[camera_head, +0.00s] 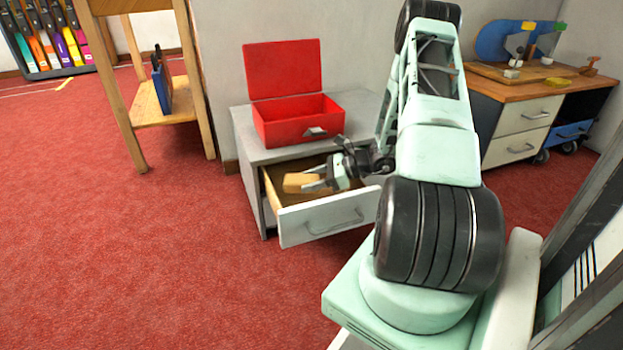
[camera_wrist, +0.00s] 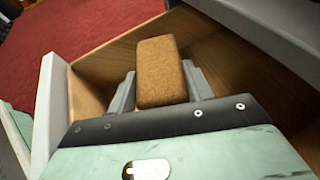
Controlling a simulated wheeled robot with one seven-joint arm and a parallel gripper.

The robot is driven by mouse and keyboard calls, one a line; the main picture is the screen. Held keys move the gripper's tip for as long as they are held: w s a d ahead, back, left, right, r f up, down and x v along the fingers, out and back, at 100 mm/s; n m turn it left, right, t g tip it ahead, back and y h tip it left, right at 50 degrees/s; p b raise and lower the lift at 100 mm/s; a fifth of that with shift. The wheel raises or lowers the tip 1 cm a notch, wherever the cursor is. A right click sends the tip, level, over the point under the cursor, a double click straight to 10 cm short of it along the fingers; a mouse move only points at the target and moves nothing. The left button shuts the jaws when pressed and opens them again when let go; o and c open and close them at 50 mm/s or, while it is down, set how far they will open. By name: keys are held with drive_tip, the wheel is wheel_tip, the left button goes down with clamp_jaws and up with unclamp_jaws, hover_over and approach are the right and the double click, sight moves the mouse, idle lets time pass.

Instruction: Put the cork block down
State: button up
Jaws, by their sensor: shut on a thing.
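The cork block (camera_wrist: 160,70) is a brown block with rounded edges, held between the two fingers of my gripper (camera_wrist: 162,92). In the head view the cork block (camera_head: 301,182) shows at the tips of my gripper (camera_head: 314,183), over the open drawer (camera_head: 320,219) of a grey cabinet. The drawer's wooden inside (camera_wrist: 100,75) lies around and below the block in the wrist view. I cannot tell whether the block touches the drawer floor.
An open red box (camera_head: 300,125) stands on the grey cabinet (camera_head: 243,130) above the drawer. A wooden table (camera_head: 140,85) stands to the left, with a blue item on its shelf. A workbench (camera_head: 540,100) with tools is at the right. The red carpet at left is clear.

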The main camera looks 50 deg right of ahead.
drive_tip(key=o, duration=1)
drive_tip(key=shift+c, duration=0.2)
drive_tip(key=shift+r, duration=0.3)
drive_tip(key=p+v, duration=0.6)
drive_tip(key=v, duration=0.6)
drive_tip(key=shift+r, duration=0.3)
